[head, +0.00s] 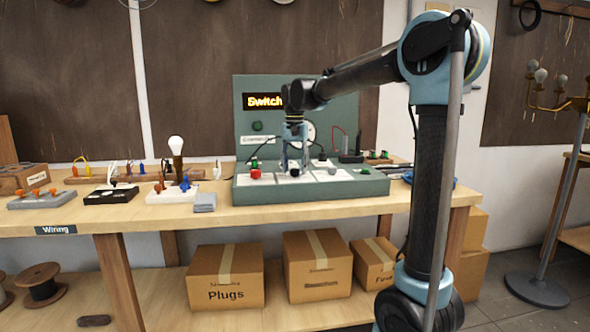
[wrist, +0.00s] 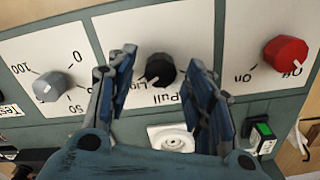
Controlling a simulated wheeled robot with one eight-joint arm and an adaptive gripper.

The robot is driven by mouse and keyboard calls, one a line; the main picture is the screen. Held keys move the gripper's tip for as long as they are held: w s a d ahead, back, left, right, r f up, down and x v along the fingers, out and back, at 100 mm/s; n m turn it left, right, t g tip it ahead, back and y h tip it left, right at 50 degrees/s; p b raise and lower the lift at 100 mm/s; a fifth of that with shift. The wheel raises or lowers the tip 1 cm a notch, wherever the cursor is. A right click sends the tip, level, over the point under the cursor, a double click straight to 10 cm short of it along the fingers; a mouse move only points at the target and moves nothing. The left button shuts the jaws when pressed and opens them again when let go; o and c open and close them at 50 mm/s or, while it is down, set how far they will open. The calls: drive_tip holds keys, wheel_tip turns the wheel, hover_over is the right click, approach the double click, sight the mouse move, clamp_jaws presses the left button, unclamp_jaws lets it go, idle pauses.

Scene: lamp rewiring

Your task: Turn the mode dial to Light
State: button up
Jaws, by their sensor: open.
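The mode dial is a round black knob (wrist: 160,70) on a white plate, with the labels "Light" and "Pull" partly readable, upside down, beside it. In the head view the dial (head: 294,172) is a small dark knob on the sloped front of the green test panel (head: 310,190). My gripper (wrist: 160,62) is open, with one blue finger on each side of the dial. I cannot tell whether the fingers touch it. In the head view my gripper (head: 294,160) points down over the dial. Which label the dial points to is not clear.
A red On/Off knob (wrist: 285,54) sits to one side of the dial and a grey 0–100 knob (wrist: 50,86) to the other. A white round socket (wrist: 172,140) and a green-lit switch (wrist: 262,135) are near the fingers. Wiring boards and a bulb (head: 176,145) stand left on the bench.

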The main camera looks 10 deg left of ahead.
wheel_tip(320, 180, up, 12)
drive_tip(key=shift+f, duration=0.25)
drive_tip(key=shift+w, duration=0.1)
drive_tip(key=s+d+f+t, duration=0.1)
drive_tip(key=s+d+f, duration=0.55)
drive_tip(key=d, duration=0.35)
drive_tip(key=s+d+f, duration=0.6)
drive_tip(key=s+d, duration=0.1)
drive_tip(key=d, duration=0.4)
drive_tip(key=s+d+f, duration=0.5)
drive_tip(key=s+f, duration=0.3)
drive_tip(key=f, duration=0.3)
drive_tip(key=s+d+f+n+t, duration=0.1)
drive_tip(key=s+d+f, duration=0.4)
drive_tip(key=s+f, duration=0.3)
wheel_tip(320, 180, down, 3)
drive_tip(key=shift+s+f, duration=0.1)
drive_tip(key=shift+s, duration=0.05)
